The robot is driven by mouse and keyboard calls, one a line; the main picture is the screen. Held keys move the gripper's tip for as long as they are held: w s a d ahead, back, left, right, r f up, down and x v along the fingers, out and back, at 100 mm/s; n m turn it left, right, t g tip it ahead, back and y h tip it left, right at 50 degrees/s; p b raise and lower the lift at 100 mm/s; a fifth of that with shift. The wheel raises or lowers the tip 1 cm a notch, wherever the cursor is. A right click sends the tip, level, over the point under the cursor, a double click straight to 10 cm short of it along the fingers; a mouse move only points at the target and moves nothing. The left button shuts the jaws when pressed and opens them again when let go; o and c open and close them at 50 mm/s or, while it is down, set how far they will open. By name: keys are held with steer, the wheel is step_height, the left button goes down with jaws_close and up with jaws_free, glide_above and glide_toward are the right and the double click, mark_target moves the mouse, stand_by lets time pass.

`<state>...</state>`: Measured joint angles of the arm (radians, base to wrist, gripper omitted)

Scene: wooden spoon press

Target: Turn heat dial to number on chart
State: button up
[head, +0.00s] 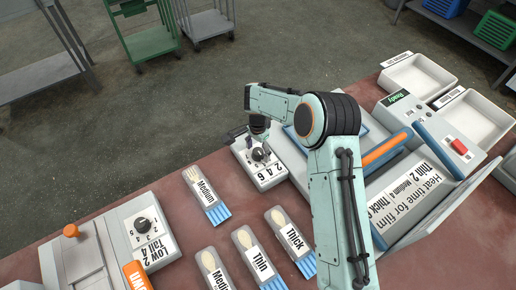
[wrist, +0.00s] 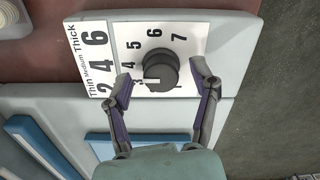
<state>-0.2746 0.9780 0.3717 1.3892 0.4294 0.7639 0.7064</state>
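The dark round heat dial (wrist: 160,70) sits on a white number plate in the wrist view, with numbers up to 7 around it. Its white pointer mark lies near the 3, partly beside a fingertip. A chart strip (wrist: 90,55) beside it reads Thin 2, Medium 4, Thick 6. My gripper (wrist: 164,86) is open, one finger on each side of the dial; I cannot tell if either touches it. In the head view my gripper (head: 262,146) is over the dial box (head: 268,178).
A second dial (head: 143,225) is on a box at left. The press's orange handle (head: 388,149) and white trays (head: 418,78) are at right.

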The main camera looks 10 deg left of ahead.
mark_target(258, 151)
step_height(258, 151, up, 12)
stand_by(0.6)
